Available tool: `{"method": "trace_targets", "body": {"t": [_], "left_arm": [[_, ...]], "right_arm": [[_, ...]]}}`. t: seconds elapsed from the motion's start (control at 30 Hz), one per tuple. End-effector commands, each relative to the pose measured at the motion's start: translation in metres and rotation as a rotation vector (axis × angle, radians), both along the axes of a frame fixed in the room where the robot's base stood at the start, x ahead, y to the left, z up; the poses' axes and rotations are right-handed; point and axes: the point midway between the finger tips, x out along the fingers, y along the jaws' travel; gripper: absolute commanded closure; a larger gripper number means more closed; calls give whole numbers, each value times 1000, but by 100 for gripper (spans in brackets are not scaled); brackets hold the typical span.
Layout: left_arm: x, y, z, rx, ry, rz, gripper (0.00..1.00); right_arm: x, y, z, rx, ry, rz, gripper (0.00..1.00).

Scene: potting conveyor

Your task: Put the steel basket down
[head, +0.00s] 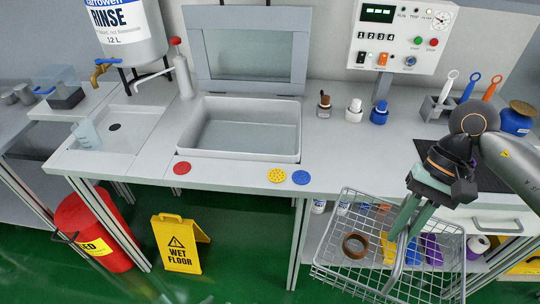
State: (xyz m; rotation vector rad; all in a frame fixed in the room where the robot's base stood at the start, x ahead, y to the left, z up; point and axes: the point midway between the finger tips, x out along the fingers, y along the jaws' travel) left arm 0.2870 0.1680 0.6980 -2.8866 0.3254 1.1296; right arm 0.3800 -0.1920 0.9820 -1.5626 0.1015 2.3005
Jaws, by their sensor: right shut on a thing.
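The steel basket (378,270) is a wire-mesh basket at the lower right of the head view, in front of the bench edge. My right gripper (404,224) points down into it and is shut on its handle. The basket hangs tilted, apart from the bench top. A brown ring (355,246) shows within its wire outline; bottles show through the mesh, and I cannot tell which lie inside. My left gripper is out of view.
The grey bench top (350,160) is clear between the sink basin (244,128) and the dark mat (470,165). Small bottles (354,111) stand at its back. A tool holder (437,108) stands right. A yellow wet-floor sign (180,243) and red bin (92,232) stand on the floor.

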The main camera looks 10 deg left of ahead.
Motion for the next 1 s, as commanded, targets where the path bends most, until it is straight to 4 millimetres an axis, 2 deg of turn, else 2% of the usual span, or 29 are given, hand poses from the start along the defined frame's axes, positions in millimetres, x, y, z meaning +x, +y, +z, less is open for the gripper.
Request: {"method": "trace_targets", "body": {"t": [0.33,1.0], "left_arm": [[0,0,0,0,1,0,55],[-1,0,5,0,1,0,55]], "right_arm": [[-2,-6,-14,1,-3,287,100],[-1,-6,-7,0,-7,283,100]]}}
